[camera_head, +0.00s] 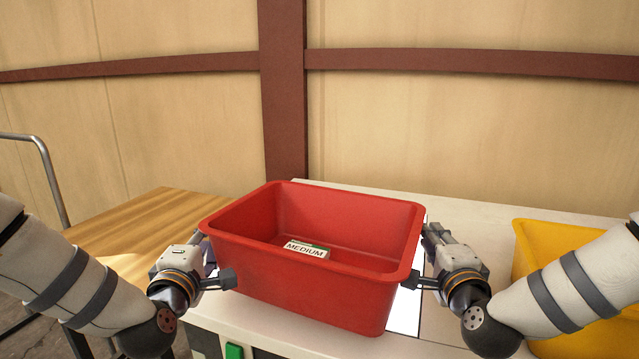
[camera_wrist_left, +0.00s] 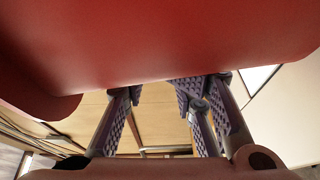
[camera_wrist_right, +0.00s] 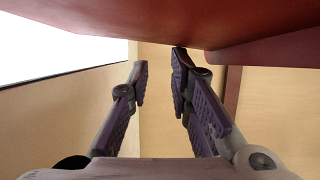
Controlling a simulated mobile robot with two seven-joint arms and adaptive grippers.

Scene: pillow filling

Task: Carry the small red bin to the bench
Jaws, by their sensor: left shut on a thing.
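The red bin (camera_head: 300,272) is in the middle of the head view, roughly level, over the front part of the white bench (camera_head: 470,215). I cannot tell whether its base touches the bench. A small label reading MEDIUM (camera_head: 306,249) shows inside it. My left gripper (camera_head: 222,268) is shut on the bin at its left end; the bin's red underside (camera_wrist_left: 160,45) fills the top of the left wrist view. My right gripper (camera_head: 424,260) is at the bin's right end. In the right wrist view its fingers stand apart below the bin (camera_wrist_right: 200,20); their grip is unclear.
A yellow bin (camera_head: 560,245) stands on the bench at the right, partly behind my right arm. A wooden table (camera_head: 150,230) is to the left, with a metal rail (camera_head: 45,160) beyond it. A wooden wall (camera_head: 420,120) closes off the back.

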